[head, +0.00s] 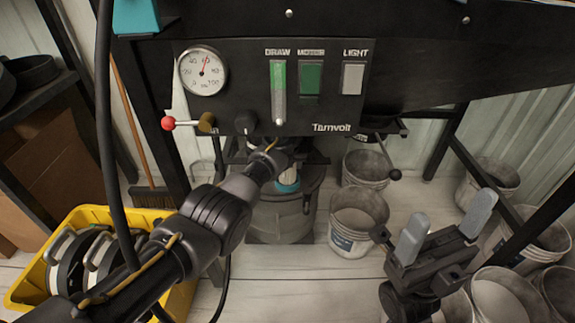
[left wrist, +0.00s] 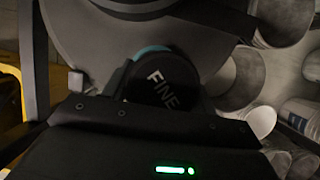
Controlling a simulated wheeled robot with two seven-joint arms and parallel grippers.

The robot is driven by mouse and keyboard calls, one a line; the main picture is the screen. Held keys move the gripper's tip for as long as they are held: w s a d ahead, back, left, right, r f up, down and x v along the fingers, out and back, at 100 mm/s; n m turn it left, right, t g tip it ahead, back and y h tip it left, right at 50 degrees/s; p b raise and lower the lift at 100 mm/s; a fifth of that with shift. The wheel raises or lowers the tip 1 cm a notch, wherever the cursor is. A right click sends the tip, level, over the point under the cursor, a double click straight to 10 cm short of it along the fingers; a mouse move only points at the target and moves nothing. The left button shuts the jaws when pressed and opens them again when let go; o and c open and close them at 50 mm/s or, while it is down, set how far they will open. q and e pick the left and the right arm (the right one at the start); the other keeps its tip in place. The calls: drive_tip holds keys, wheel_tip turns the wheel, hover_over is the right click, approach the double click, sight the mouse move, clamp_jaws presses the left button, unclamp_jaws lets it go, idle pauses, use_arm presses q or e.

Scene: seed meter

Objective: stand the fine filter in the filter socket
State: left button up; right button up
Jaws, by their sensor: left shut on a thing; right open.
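My left gripper (head: 284,172) reaches in under the machine's front panel and is shut on the fine filter. A small pale and teal part of the filter (head: 288,183) shows below my wrist in the head view. In the left wrist view the dark round face of the fine filter (left wrist: 168,84), lettered FINE, with a teal edge, sits beyond the gripper body. I cannot make out the filter socket; my arm and the machine hide that area. My right gripper (head: 446,227) is open and empty at the lower right, its pale fingers apart.
A grey drum (head: 282,222) stands under the machine below my left gripper. Several grey buckets, one nearby (head: 357,222), stand to the right. A yellow crate (head: 88,213) with ringed parts is at the left. The panel (head: 235,100) overhangs, with a red-knobbed lever (head: 169,123).

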use_arm(q)
drive_tip(key=shift+f, duration=0.1)
drive_tip(key=o, duration=1.1)
drive_tip(key=shift+f, duration=0.1)
